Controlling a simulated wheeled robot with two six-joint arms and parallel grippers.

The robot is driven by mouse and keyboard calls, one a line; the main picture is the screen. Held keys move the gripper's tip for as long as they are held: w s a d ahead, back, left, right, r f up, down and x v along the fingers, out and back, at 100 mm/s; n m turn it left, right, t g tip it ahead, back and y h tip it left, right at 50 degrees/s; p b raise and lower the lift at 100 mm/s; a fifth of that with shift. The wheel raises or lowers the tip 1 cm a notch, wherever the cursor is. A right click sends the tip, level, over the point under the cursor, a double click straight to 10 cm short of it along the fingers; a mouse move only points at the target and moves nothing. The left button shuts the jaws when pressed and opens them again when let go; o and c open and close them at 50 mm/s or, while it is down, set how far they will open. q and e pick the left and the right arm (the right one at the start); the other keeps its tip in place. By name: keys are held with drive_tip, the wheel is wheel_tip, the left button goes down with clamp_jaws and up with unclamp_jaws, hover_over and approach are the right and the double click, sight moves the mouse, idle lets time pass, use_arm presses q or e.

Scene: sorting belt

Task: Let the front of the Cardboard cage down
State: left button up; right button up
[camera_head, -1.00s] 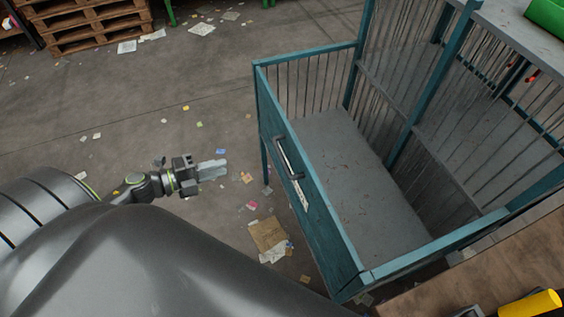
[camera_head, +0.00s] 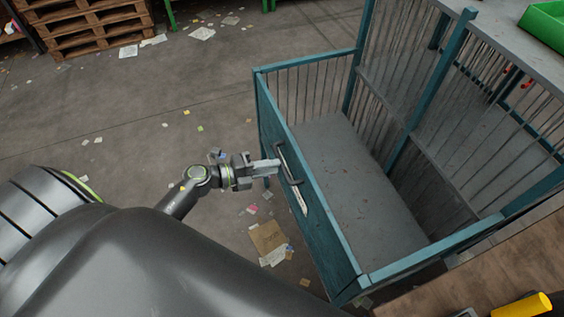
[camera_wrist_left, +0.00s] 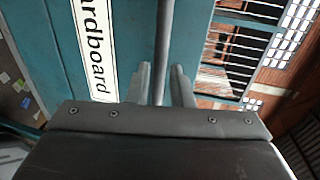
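The Cardboard cage (camera_head: 345,240) is a teal frame with barred sides and a grey floor, to the right in the head view. Its front panel (camera_head: 295,200) stands upright and carries a dark bar handle (camera_head: 289,163). A white label (camera_wrist_left: 93,50) reading "ardboard" shows on the panel in the left wrist view. My left gripper (camera_head: 273,165) is at the handle. In the left wrist view its two fingers (camera_wrist_left: 163,88) are apart, with the handle bar (camera_wrist_left: 163,45) running between them. Whether they touch the bar is unclear. My right gripper is not in view.
Wooden pallets (camera_head: 95,25) stand at the far left. Paper scraps (camera_head: 268,238) litter the floor left of the cage. A wooden surface (camera_head: 500,265) with a yellow cylinder (camera_head: 522,305) lies at the lower right. A green bin (camera_head: 545,22) is at the upper right.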

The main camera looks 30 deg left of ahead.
sight(282, 165)
use_arm(q)
drive_tip(key=shift+x, duration=2)
drive_tip(key=shift+c, duration=0.4)
clamp_jaws()
